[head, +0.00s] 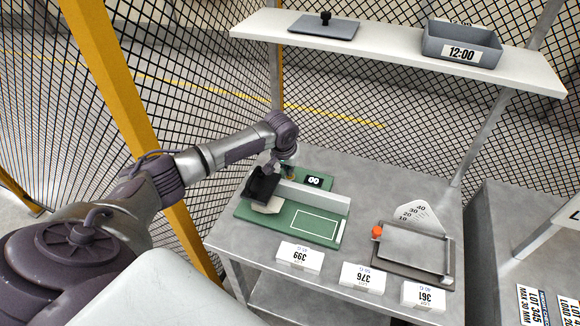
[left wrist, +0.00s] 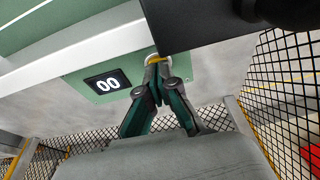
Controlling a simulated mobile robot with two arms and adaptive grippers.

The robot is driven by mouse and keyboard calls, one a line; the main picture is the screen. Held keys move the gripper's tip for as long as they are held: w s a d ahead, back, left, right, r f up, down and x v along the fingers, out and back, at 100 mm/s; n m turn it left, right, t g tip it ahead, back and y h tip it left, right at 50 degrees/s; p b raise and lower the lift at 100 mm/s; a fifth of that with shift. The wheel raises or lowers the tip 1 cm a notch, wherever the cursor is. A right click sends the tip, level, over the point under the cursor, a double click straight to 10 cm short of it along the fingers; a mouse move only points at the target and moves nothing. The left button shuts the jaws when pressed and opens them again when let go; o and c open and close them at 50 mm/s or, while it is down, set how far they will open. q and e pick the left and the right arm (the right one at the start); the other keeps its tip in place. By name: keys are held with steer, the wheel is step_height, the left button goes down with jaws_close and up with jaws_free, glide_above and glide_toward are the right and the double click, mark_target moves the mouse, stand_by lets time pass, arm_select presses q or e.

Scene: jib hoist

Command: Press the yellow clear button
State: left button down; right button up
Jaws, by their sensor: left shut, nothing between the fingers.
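The yellow clear button (left wrist: 154,59) shows as a small yellow piece on a pale round mount at the tips of my left gripper in the left wrist view. It sits on a green plate (left wrist: 75,82) beside a black display (left wrist: 108,83) reading 00. My left gripper (left wrist: 159,66) is shut and empty, its fingertips right at the button and partly covering it. I cannot tell whether they press it. In the head view my left gripper (head: 287,173) is small, behind the white rail of the green device (head: 270,226), left of the display (head: 314,181). My right gripper is not in view.
A black block (head: 262,186) stands on the green device close to my left gripper. Labelled white blocks (head: 300,256) and a dial device (head: 413,248) are on the table. Mesh fencing stands behind.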

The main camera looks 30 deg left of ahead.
arm_select(q)
step_height(320, 180, up, 3)
steer(key=shift+w+r+p, duration=0.1)
steer(key=shift+p, duration=0.65)
steer(key=shift+s+d+r+b, duration=0.15)
steer(key=shift+s+r+b, duration=0.2)
steer(key=shift+r+b, duration=0.35)
steer(key=b+v, duration=0.1)
steer(key=v, duration=0.6)
steer(key=shift+r, duration=0.35)
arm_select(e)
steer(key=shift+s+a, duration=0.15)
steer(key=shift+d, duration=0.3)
